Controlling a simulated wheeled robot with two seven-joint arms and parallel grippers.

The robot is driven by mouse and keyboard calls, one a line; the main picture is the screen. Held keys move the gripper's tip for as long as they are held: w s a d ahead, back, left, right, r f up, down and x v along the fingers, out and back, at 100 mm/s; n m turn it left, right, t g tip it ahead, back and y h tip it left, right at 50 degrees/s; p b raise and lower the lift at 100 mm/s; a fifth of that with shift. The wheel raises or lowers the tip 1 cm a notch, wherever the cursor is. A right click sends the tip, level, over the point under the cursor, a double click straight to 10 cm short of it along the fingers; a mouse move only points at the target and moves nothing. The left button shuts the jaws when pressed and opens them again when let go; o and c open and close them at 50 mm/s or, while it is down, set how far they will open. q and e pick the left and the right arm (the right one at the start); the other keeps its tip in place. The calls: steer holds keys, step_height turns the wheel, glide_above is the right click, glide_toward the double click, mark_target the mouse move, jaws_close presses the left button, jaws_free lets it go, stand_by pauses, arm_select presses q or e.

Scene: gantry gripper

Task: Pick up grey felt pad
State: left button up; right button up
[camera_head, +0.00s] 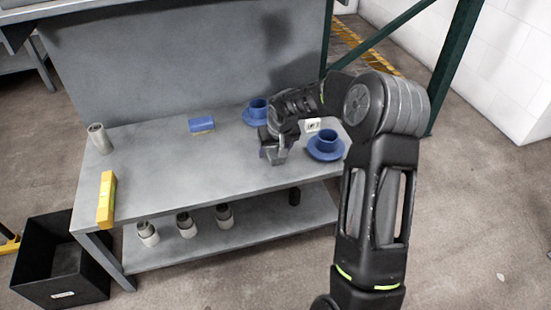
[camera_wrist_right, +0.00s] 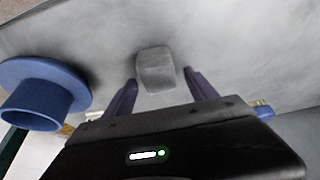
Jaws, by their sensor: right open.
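The grey felt pad (camera_wrist_right: 155,68) is a small rounded grey block on the grey bench top. In the right wrist view it lies just beyond and between the fingertips of my right gripper (camera_wrist_right: 160,80). The two dark fingers are apart, with nothing held between them. In the head view my right gripper (camera_head: 273,150) points down over the bench, left of the front blue cup. A grey patch at its fingertips seems to be the pad (camera_head: 277,158), partly hidden by the gripper. My left gripper is not in view.
A blue block (camera_head: 201,124), a grey cylinder (camera_head: 99,138) and a yellow level (camera_head: 106,199) lie leftward. The bench's left middle is clear. A back panel (camera_head: 180,60) rises behind.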

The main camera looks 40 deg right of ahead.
steer(key=shift+w, duration=0.1)
steer(key=shift+c, duration=0.3)
steer(key=c, duration=1.4)
